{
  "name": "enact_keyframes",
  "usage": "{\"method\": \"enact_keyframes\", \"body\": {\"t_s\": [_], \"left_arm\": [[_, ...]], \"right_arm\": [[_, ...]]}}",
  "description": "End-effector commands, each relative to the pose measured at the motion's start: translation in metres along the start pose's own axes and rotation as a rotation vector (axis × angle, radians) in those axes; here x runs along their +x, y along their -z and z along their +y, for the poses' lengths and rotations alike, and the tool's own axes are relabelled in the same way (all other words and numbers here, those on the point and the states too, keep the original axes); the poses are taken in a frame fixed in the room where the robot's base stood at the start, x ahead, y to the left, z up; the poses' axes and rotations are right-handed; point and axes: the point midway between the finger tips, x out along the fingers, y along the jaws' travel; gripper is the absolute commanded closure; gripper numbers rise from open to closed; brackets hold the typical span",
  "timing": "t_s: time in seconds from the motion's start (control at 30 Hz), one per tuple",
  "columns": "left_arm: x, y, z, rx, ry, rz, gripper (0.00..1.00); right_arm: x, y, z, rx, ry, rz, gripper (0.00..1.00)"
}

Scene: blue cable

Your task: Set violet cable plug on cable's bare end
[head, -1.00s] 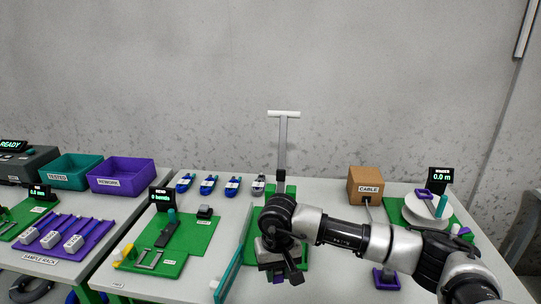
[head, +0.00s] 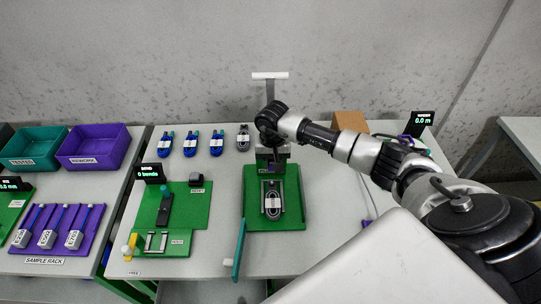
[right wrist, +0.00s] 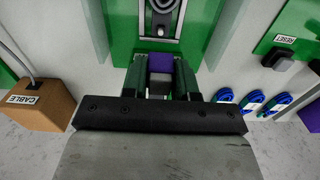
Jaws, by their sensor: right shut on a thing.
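My right gripper (head: 272,160) is over the back end of the middle green board (head: 287,222). In the right wrist view its fingers (right wrist: 160,78) are shut on a small violet and grey piece (right wrist: 160,61), which looks like the violet plug. I cannot make out the cable's bare end. My left gripper is out of view.
Several blue cable bundles (head: 191,144) lie in a row left of the gripper, with a grey one (head: 243,137) nearest it. A T-topped post (head: 270,76) stands behind. A cardboard box (head: 349,124) is right, partly behind my arm. A teal lever (head: 239,248) sticks up front left.

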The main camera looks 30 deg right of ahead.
Motion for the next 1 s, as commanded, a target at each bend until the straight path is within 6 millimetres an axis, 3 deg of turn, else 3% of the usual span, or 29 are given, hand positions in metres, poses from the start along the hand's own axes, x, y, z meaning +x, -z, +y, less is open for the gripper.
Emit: {"method": "enact_keyframes", "body": {"t_s": [0.5,1.0], "left_arm": [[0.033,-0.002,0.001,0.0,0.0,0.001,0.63],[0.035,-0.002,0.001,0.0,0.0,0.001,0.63]], "right_arm": [[0.048,0.0,0.0,0.0,0.001,0.0,0.85],[0.049,0.0,-0.001,0.0,0.001,0.0,0.85]]}}
